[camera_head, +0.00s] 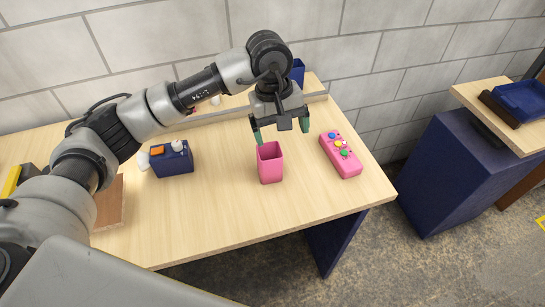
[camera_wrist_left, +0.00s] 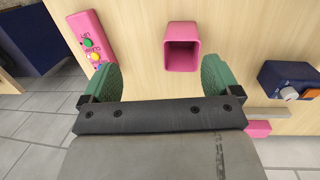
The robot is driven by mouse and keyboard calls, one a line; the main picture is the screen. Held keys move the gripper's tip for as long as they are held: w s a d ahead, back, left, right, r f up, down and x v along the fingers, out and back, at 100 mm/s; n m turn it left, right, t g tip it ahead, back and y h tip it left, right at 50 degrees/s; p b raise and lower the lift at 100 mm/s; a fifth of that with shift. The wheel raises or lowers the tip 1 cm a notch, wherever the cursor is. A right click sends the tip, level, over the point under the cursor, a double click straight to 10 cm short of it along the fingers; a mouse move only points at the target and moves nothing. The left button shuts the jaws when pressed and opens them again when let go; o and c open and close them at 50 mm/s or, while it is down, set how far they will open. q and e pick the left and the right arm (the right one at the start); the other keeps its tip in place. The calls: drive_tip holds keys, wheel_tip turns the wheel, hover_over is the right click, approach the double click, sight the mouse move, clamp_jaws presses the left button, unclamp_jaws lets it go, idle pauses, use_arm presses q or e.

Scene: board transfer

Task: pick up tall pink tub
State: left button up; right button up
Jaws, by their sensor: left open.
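The tall pink tub (camera_head: 270,166) is a square, open-topped container standing upright on the wooden table, near its front edge in the head view. In the left wrist view the tub (camera_wrist_left: 181,47) lies beyond the fingertips, between their lines, with its open mouth showing. My left gripper (camera_head: 282,133) is open and empty, just above and behind the tub in the head view. Its two green finger pads (camera_wrist_left: 160,80) are spread wide in the left wrist view. I cannot tell the exact gap between fingers and tub. My right gripper is not in view.
A pink control box (camera_head: 341,154) with coloured buttons lies right of the tub. A dark blue box (camera_head: 171,158) with an orange button and a knob stands to the left. A blue container (camera_head: 297,71) is partly hidden behind my arm. A side stand holds a blue tray (camera_head: 522,99).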

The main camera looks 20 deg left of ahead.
use_arm(q)
drive_tip(key=w+a+y, duration=0.1)
drive_tip(key=a+y, duration=0.1)
drive_tip(key=a, duration=0.1)
drive_tip(key=p, duration=0.1)
approach(269, 151)
drive_tip(key=s+f, duration=0.2)
drive_tip(key=s, duration=0.1)
drive_tip(key=f+p, duration=0.1)
drive_tip(key=f, duration=0.1)
drive_tip(key=d+f+p, duration=0.1)
drive_tip(key=f+p, duration=0.1)
drive_tip(key=shift+f, duration=0.25)
drive_tip(key=shift+w+f, duration=0.1)
drive_tip(key=shift+f, duration=0.15)
drive_tip(key=c, duration=1.2)
drive_tip(key=shift+c, duration=0.2)
drive_tip(key=shift+r, duration=0.1)
